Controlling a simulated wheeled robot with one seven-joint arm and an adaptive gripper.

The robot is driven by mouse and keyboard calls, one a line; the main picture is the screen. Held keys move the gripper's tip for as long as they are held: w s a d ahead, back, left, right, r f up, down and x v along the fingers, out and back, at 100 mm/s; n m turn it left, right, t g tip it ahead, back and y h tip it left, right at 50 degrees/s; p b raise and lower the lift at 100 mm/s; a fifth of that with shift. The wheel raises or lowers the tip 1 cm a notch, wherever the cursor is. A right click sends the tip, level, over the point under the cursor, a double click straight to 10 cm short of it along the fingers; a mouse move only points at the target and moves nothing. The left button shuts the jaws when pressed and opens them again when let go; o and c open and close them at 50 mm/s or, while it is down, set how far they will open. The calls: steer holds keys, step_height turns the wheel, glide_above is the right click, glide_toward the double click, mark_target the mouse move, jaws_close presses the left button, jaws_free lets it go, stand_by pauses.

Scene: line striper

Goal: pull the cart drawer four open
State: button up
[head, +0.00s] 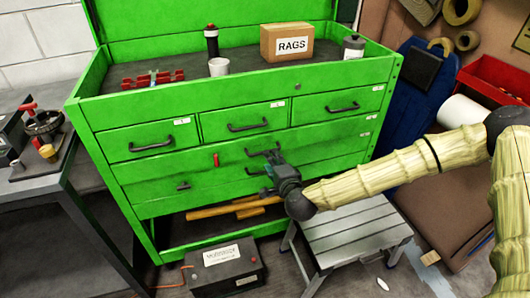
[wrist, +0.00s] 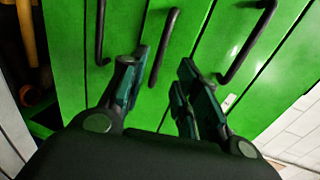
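The green cart (head: 170,105) has three small drawers in a row, with two wide drawers below. I take the upper wide drawer (head: 190,163) as drawer four; its label is too small to read. Its black bar handle (head: 262,152) shows just above my gripper (head: 270,172). In the wrist view, this handle (wrist: 164,45) runs between the two fingertips of my gripper (wrist: 158,80). The fingers are apart, and I cannot tell whether they touch the handle. All drawers look shut. A lower wide drawer handle (wrist: 100,35) and a top drawer handle (wrist: 250,40) flank it.
A grey step stool (head: 352,236) stands below my arm, beside a black battery box (head: 226,268). A wooden-handled tool (head: 225,210) lies on the open lower shelf. A RAGS box (head: 287,43) and white cup (head: 219,67) stand on top. A grey bench (head: 40,190) is at left.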

steer(key=x, duration=0.8)
steer(key=shift+p, duration=0.3)
steer(key=shift+s, duration=0.1)
jaws_close()
